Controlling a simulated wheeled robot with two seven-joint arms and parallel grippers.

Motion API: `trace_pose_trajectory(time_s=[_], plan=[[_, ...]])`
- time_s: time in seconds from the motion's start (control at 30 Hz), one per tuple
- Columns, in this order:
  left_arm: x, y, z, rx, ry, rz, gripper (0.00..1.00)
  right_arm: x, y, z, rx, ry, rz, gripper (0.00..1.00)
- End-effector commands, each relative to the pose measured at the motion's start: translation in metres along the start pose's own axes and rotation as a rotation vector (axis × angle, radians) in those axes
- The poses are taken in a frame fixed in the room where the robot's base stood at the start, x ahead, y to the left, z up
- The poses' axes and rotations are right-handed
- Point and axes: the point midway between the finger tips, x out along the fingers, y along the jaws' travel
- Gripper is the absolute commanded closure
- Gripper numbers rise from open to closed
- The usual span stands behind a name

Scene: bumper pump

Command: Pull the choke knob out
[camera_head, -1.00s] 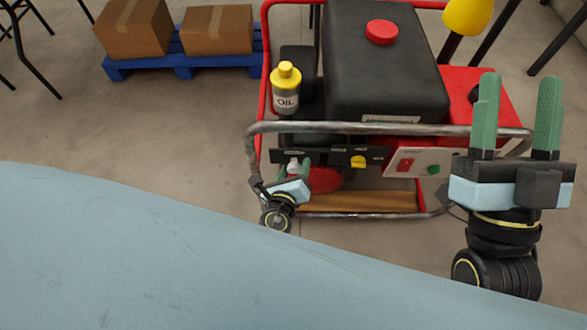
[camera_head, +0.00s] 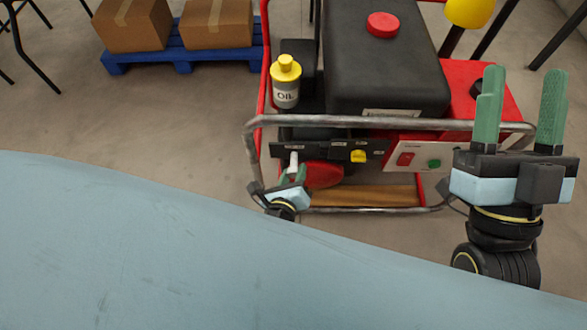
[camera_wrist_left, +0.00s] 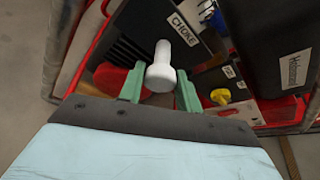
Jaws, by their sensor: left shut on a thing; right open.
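In the head view the knob (camera_head: 293,159) shows small at the left end of the generator's black front panel (camera_head: 318,151). My left gripper (camera_wrist_left: 160,72) is shut on the knob, with one green finger on each side of it. In the head view my left gripper (camera_head: 292,174) is low at the panel's left, partly behind the blue surface. My right gripper (camera_head: 520,112) is open and empty, fingers up, at the generator's right.
A grey tube frame (camera_head: 390,123) runs across the generator's front, above the left gripper. A yellow knob (camera_head: 358,156), a red switch (camera_head: 406,159) and a green button (camera_head: 434,163) are on the front. An oil bottle (camera_head: 286,90) stands above.

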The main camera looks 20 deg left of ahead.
Motion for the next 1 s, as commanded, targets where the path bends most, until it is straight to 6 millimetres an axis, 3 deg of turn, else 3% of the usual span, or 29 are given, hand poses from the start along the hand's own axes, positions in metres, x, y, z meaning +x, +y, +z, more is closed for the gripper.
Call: trace_pose_trajectory(time_s=[0.03, 0.07, 0.23, 0.5, 0.63, 0.87, 1.0], plan=[[-0.002, 0.0, -0.002, 0.0, 0.005, 0.002, 1.0, 0.0, 0.0, 0.0, 0.0, 0.0, 0.0, 0.46], [-0.002, 0.0, -0.003, 0.0, 0.005, 0.002, 0.65, 0.0, 0.0, 0.0, 0.0, 0.0, 0.0, 0.46], [-0.002, 0.0, -0.002, 0.0, 0.005, 0.002, 0.44, 0.0, 0.0, 0.0, 0.0, -0.001, 0.0, 0.46], [-0.002, 0.0, -0.002, 0.0, 0.004, 0.001, 0.44, 0.0, 0.0, 0.0, 0.0, -0.002, 0.0, 0.46], [-0.011, 0.001, -0.001, 0.001, 0.004, 0.003, 0.44, 0.002, 0.0, 0.003, 0.0, -0.028, 0.0, 0.46], [-0.059, 0.0, 0.0, 0.002, 0.007, 0.002, 0.44, 0.004, 0.001, 0.019, 0.0, -0.211, 0.004, 0.46], [-0.09, -0.001, 0.0, 0.001, 0.007, 0.001, 0.44, -0.002, 0.004, 0.039, -0.006, -0.36, 0.011, 0.46]])
